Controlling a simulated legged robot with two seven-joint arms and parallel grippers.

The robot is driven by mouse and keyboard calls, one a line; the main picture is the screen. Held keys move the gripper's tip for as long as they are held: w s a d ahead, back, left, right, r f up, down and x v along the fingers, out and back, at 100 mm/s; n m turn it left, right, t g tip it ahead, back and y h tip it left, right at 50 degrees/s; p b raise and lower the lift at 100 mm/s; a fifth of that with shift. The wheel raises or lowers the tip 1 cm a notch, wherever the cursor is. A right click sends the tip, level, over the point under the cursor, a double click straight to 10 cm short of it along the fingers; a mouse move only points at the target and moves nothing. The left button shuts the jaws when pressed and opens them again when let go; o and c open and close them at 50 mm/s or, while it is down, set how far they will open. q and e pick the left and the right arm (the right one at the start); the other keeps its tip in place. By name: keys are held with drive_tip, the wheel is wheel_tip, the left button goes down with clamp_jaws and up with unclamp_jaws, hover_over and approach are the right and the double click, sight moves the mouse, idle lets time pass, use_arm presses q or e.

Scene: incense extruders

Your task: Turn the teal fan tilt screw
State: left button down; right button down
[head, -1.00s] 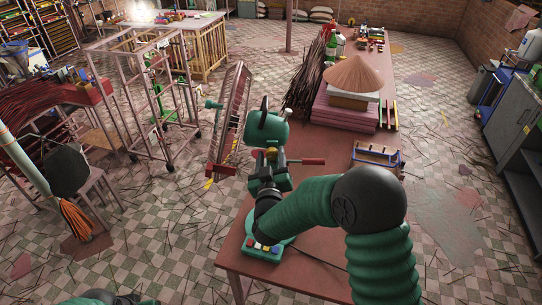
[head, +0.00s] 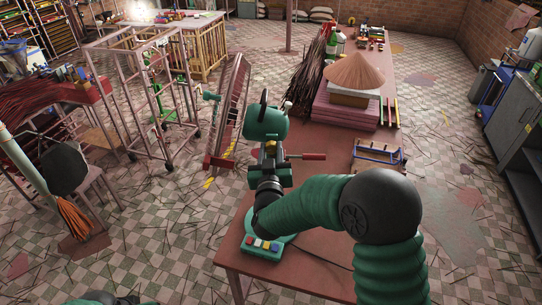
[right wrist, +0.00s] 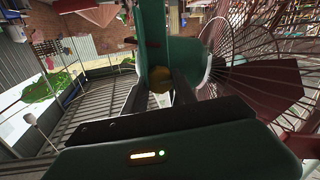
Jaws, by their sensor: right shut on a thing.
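My right gripper (head: 270,154) is at the fan's neck, just below the teal motor housing. In the right wrist view its black fingers (right wrist: 160,97) close around a small brass-coloured piece under the teal body, seemingly the tilt screw (right wrist: 157,86). The fingers mostly hide it. A rod with a red grip (head: 313,156) sticks out right from the neck. My left gripper is out of view.
The table (head: 305,255) runs away to the back. A metal frame rack (head: 140,95) stands on the floor left of the fan.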

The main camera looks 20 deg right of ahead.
drive_tip(key=m+b, duration=0.2)
drive_tip(key=b, duration=0.1)
drive_tip(key=m+b, duration=0.3)
drive_tip(key=b, duration=0.1)
drive_tip(key=f+m+b, duration=0.1)
drive_tip(key=m+b, duration=0.2)
drive_tip(key=b, duration=0.1)
drive_tip(key=m+b, duration=0.8)
drive_tip(key=b, duration=0.1)
drive_tip(key=shift+s+d, duration=0.1)
drive_tip(key=shift+m+b, duration=1.25)
drive_tip(key=shift+m, duration=0.05)
drive_tip(key=c, duration=1.2)
unclamp_jaws()
drive_tip(key=shift+o, duration=1)
drive_tip(key=shift+r, duration=0.15)
